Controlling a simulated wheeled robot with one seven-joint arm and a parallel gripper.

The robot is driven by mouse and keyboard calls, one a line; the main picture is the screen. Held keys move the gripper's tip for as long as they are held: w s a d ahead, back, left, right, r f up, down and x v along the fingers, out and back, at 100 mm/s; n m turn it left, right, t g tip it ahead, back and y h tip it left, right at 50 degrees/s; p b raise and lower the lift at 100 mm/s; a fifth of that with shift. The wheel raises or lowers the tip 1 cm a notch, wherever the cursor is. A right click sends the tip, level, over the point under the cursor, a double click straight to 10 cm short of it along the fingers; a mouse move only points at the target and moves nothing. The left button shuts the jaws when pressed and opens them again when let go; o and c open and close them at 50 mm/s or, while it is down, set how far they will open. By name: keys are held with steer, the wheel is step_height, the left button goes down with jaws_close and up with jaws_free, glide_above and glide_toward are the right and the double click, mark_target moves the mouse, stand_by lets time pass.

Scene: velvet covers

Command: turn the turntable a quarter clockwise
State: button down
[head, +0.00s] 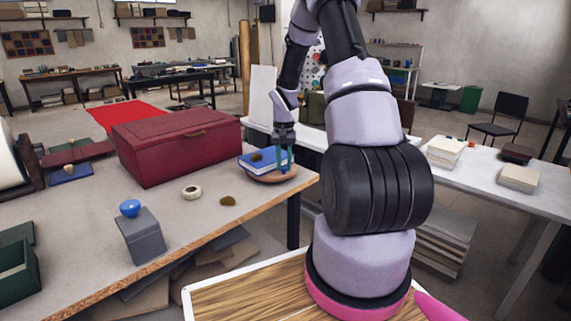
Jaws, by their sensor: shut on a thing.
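The turntable (273,178) is a round, reddish-brown disc near the right end of the wooden worktable. A blue book or block (262,161) lies on it, with a small brown piece on top. My gripper (285,167) points down at the right part of the disc, beside the blue book. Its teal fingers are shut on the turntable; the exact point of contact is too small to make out.
A large dark-red box (176,146) stands left of the turntable. A white ring (192,192), a brown lump (228,201) and a grey block with a blue knob (142,236) lie nearer. A white table (505,189) stands at right.

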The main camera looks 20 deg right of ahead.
mark_target(256, 164)
steer(key=shift+a+m, duration=1.3)
steer(key=shift+m, duration=0.6)
steer(key=shift+w+a+m, duration=0.2)
steer(key=shift+a+m, duration=0.4)
steer(key=shift+m, duration=0.35)
steer(key=shift+w+a+m, duration=0.15)
steer(key=shift+a+m, duration=0.45)
steer(key=shift+m, duration=0.35)
steer(key=shift+w+a+m, duration=0.5)
steer(key=shift+a+m, duration=0.1)
steer(key=shift+m, duration=0.6)
steer(key=shift+w+a+m, duration=0.45)
steer(key=shift+a+m, duration=0.15)
steer(key=shift+m, duration=0.6)
steer(key=shift+w+a+m, duration=0.3)
steer(key=shift+w+m, duration=0.2)
steer(key=shift+m, duration=0.35)
steer(key=shift+w+a+m, duration=0.3)
steer(key=shift+w+m, duration=0.15)
steer(key=shift+m, duration=0.4)
steer(key=shift+w+m, duration=0.15)
steer(key=shift+m, duration=0.15)
steer(key=c, duration=0.7)
jaws_free()
steer(key=shift+r, duration=0.1)
